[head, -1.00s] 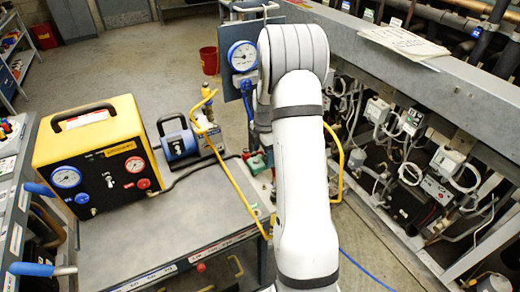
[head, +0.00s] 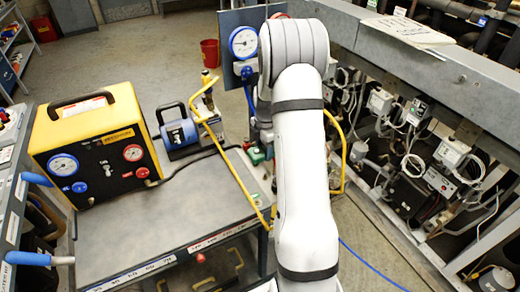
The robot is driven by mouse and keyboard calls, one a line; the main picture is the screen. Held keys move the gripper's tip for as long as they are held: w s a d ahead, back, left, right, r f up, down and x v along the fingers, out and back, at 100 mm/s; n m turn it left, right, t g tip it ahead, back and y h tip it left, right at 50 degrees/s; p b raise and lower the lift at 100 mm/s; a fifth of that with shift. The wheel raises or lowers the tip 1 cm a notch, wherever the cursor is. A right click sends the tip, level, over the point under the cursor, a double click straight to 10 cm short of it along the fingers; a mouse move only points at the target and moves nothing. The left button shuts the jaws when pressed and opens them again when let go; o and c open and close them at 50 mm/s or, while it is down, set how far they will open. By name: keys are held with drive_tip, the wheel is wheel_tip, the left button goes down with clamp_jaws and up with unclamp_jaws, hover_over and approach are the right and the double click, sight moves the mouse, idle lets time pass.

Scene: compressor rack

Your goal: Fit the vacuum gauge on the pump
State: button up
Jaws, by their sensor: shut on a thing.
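The likely pump is a blue and dark unit with a carry handle (head: 180,132), standing on the grey cart's top (head: 165,220). Beside it on its right stands a brass fitting (head: 208,90) with a yellow hose. I cannot make out a loose vacuum gauge. My white arm (head: 303,170) fills the middle of the head view. My gripper and anything in it are hidden behind the arm.
A yellow-and-black machine (head: 98,140) with two gauges stands on the cart's left. Behind the cart is a panel with a blue gauge (head: 243,42) and a partly hidden red one (head: 279,15). The compressor rack (head: 470,95) runs along the right, with floor between.

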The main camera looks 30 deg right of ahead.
sight(263, 150)
drive_tip(key=shift+w+r, duration=0.1)
drive_tip(key=shift+r, duration=0.1)
drive_tip(key=shift+r+p, duration=0.9)
drive_tip(key=shift+r, duration=0.6)
drive_tip(key=shift+d+r+p, duration=0.15)
drive_tip(key=shift+r+p, duration=1.25)
drive_tip(key=shift+r, duration=1.15)
drive_tip(key=shift+f, duration=0.1)
